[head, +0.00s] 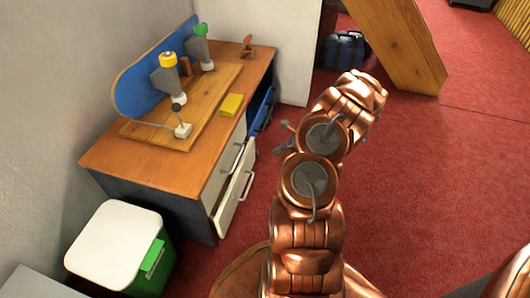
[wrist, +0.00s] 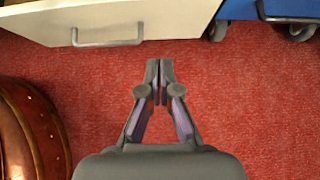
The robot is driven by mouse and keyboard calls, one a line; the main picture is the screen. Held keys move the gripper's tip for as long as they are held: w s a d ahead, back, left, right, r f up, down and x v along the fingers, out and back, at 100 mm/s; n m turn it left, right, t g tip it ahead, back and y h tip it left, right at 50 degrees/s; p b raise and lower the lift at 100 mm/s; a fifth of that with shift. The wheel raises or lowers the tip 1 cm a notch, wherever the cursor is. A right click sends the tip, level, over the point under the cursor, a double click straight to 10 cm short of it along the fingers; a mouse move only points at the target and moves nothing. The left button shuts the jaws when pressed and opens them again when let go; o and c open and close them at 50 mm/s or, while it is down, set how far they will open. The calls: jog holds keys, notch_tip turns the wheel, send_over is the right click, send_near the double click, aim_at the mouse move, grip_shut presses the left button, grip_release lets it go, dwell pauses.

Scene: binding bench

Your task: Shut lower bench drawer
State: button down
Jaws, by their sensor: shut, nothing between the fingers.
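The lower drawer (head: 236,193) of the wooden-topped bench stands partly pulled out, with its top edge tilted away from the dark bench body. The upper drawer (head: 226,165) above it looks closed. In the wrist view a cream drawer front (wrist: 160,12) with a grey bar handle (wrist: 107,43) crosses the top left; it appears to be the lower drawer. My gripper (wrist: 159,72) is shut and empty over the red carpet, apart from the drawer front. In the head view my gripper (head: 283,142) is small and partly hidden by my copper arm, right of the bench.
A blue wheeled unit (wrist: 270,10) sits under the bench beside the drawers; it also shows in the head view (head: 259,108). A green bin with a white lid (head: 115,245) stands at the bench's near end. A wooden beam (head: 400,45) leans behind. Carpet right of my arm is clear.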

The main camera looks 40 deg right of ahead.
jog(key=b, duration=0.4)
send_near(248, 158)
notch_tip(248, 158, down, 4)
jog(key=shift+w+a+b, duration=0.75)
jog(key=shift+w+a, duration=0.25)
jog(key=shift+w, duration=0.2)
jog(key=shift+w+a+r, duration=0.1)
jog(key=shift+w+a, duration=0.2)
jog(key=shift+w, duration=0.25)
jog(key=shift+w+r, duration=0.1)
